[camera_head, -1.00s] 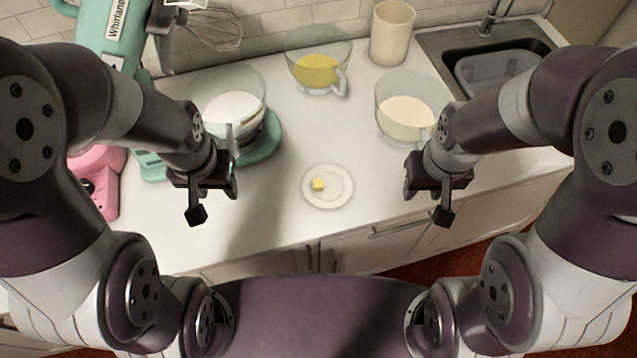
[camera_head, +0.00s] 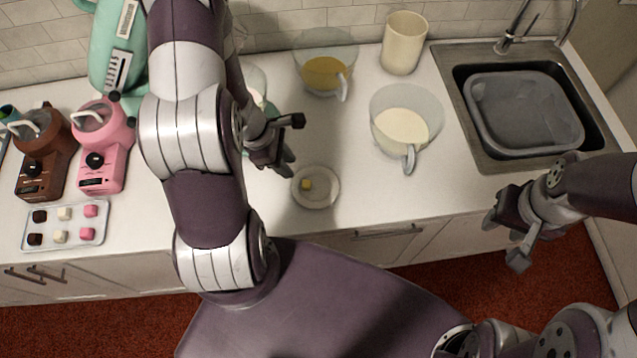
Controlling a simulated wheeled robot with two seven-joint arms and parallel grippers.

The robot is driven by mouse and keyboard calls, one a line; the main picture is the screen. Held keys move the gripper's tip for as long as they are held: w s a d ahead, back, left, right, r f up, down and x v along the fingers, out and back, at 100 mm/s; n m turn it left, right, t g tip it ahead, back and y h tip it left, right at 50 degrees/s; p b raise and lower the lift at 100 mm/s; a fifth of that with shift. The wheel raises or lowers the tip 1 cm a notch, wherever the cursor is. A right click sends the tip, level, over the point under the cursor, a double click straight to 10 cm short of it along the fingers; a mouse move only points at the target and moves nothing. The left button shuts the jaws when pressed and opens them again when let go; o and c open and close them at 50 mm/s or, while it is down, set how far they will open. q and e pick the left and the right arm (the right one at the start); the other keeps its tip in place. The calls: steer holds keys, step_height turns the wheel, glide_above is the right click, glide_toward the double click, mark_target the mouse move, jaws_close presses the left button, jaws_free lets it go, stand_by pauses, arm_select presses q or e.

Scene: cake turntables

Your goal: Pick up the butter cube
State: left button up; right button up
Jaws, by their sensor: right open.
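The butter cube (camera_head: 307,184) is a small yellow block on a round white plate (camera_head: 329,199) near the counter's front edge. My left gripper (camera_head: 291,146) is above and to the left of the plate, with its fingers apart and nothing seen between them. It is apart from the butter cube, which is in plain view. My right gripper (camera_head: 504,240) is open and empty, well to the right of the plate, in front of the counter's edge.
Behind the plate stand a bowl of yellow liquid (camera_head: 325,73), a bowl of cream-coloured stuff (camera_head: 402,127) and a beige canister (camera_head: 403,43). A sink (camera_head: 480,67) is at right. At left are pink (camera_head: 106,150) and brown (camera_head: 43,160) machines and a tray of cubes (camera_head: 64,242).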

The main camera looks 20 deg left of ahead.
mark_target(307, 183)
arm_select(q)
steer(key=x, duration=0.8)
steer(key=shift+w+d+f, duration=0.1)
steer(key=shift+d+f, duration=0.15)
steer(key=shift+d, duration=0.25)
steer(key=shift+a+f, duration=0.15)
steer(key=shift+f, duration=0.2)
steer(key=shift+w, duration=0.1)
jaws_close()
